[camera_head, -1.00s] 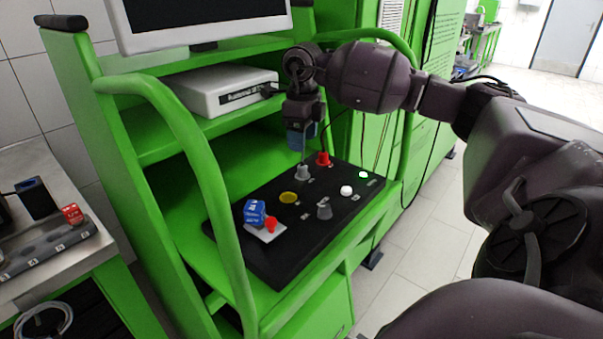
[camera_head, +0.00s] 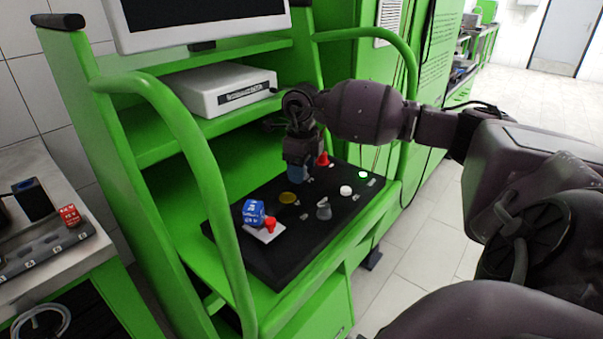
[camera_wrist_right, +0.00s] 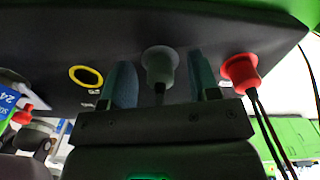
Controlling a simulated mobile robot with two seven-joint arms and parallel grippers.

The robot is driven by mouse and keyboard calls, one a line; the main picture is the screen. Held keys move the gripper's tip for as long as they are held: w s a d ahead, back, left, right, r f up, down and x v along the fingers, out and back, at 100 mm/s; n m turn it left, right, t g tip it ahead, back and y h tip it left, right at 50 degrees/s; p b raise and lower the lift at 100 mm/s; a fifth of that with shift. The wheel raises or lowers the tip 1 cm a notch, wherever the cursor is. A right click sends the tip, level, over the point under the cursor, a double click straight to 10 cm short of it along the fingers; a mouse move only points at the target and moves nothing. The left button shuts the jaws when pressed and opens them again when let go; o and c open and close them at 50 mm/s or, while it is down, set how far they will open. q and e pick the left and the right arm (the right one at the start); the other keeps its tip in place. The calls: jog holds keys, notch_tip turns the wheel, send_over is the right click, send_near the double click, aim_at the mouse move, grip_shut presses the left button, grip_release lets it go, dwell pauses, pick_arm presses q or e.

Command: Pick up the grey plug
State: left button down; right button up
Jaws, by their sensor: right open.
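The grey plug (camera_wrist_right: 160,66) sits in the black panel (camera_wrist_right: 150,25), with its dark cable end pointing toward my wrist. My right gripper (camera_wrist_right: 164,84) is open, its two blue fingers on either side of the plug with visible gaps, so it is not gripped. In the head view my right gripper (camera_head: 300,179) is low over the back of the panel and hides the grey plug. My left gripper is not in view.
A red plug (camera_wrist_right: 239,74) with dark cables stands close beside the right-hand finger. A yellow ring (camera_head: 287,197), grey knob (camera_head: 323,209), white button (camera_head: 346,190) and blue block (camera_head: 253,212) are on the panel. Green rails (camera_head: 205,170) flank the bench.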

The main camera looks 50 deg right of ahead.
jog(key=c, duration=0.9)
jog(key=shift+r, duration=0.1)
notch_tip(320, 180, up, 10)
